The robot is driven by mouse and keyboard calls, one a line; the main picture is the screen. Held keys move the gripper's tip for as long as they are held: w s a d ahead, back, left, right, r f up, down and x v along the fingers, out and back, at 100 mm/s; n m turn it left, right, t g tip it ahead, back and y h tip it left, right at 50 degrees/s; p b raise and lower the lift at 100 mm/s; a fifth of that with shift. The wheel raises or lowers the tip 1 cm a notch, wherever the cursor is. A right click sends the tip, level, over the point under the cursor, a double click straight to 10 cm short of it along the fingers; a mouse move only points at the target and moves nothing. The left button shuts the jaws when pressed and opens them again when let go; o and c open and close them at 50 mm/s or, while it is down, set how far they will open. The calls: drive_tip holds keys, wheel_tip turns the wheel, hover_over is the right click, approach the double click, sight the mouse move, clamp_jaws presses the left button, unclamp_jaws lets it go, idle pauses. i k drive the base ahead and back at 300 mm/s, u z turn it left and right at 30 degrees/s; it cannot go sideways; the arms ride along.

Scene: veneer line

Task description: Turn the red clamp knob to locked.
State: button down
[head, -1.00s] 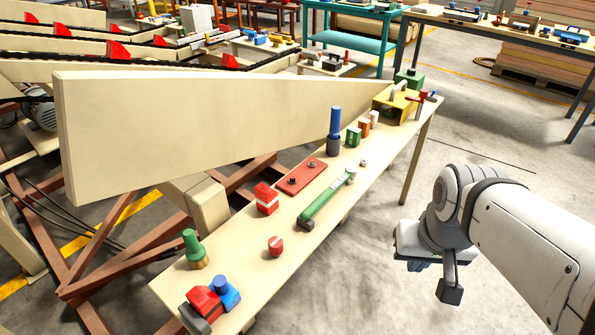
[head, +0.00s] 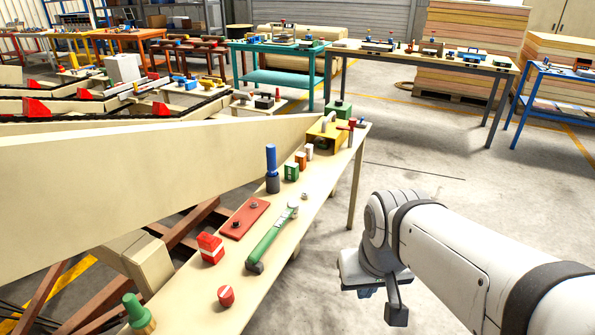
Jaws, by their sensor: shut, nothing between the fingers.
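A small round red knob (head: 226,296) with a pale stripe sits on the near part of the long pale workbench (head: 283,262). A yellow block (head: 326,133) with a grey curved bar stands at the bench's far end, with a red-topped part (head: 352,123) beside it. I cannot tell for sure which red part is the clamp knob. My gripper (head: 396,313) hangs over open floor to the right of the bench, apart from everything. It is shut and empty, and my wrist hides part of it.
Floor right of the bench is clear.

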sight(226, 296)
drive_tip(key=z, duration=1.15)
drive_tip(key=k, duration=1.45)
drive_tip(key=u, duration=1.25)
drive_tip(key=i, duration=1.05)
